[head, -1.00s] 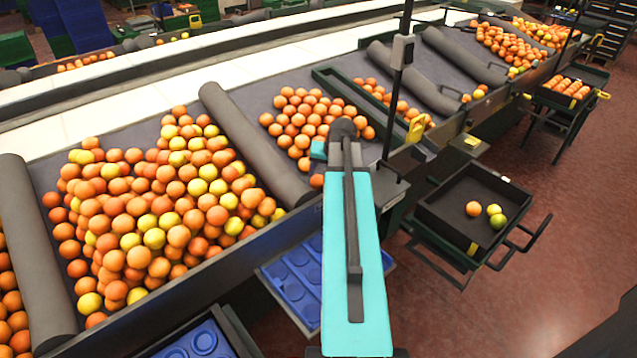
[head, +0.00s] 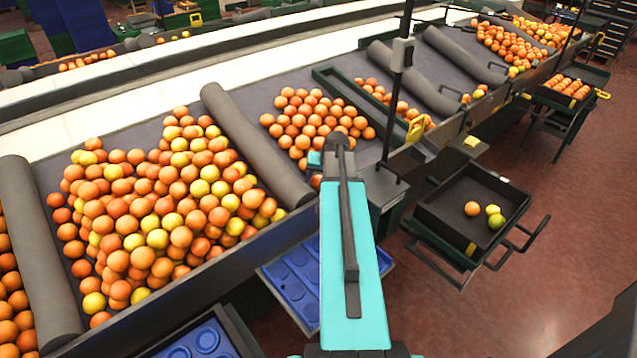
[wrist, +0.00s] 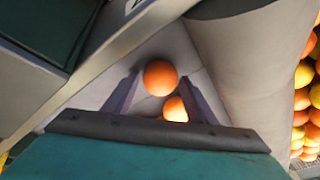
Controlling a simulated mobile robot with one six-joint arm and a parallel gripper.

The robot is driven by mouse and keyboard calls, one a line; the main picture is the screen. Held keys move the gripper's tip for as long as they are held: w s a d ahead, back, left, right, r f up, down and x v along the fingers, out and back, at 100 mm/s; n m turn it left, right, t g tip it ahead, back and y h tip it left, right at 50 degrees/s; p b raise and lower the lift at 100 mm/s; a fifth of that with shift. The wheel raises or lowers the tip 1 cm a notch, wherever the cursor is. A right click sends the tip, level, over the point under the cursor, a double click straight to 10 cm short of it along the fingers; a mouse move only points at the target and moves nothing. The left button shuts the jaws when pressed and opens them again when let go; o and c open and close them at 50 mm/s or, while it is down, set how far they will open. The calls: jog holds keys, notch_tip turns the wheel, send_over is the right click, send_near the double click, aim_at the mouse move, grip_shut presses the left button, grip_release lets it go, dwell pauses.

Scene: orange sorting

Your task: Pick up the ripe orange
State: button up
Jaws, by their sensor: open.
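In the wrist view, my gripper (wrist: 160,78) is open, with one finger on each side. An orange fruit (wrist: 160,76) shows between the fingertips, and a second orange fruit (wrist: 175,108) shows closer in, between the fingers. Neither is visibly gripped. Both look fully orange; which one is the task's ripe orange I cannot tell. In the head view, my arm reaches over the belt's near edge and hides the fingers. One orange fruit (head: 316,182) shows beside the arm's end, partly hidden.
A grey roller divider (head: 255,145) stands left of my arm, close to the gripper in the wrist view (wrist: 245,60). A pile of oranges (head: 300,115) lies beyond. A mixed orange and yellow pile (head: 150,215) lies left. A black tray (head: 445,225) holding three fruits stands right.

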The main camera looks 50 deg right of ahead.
aim_at(319, 178)
dwell(0.4)
jog(key=c, duration=0.8)
jog(key=shift+r, duration=0.15)
jog(key=shift+c, duration=0.2)
jog(key=shift+r+b, duration=1.05)
jog(key=shift+r, duration=3.75)
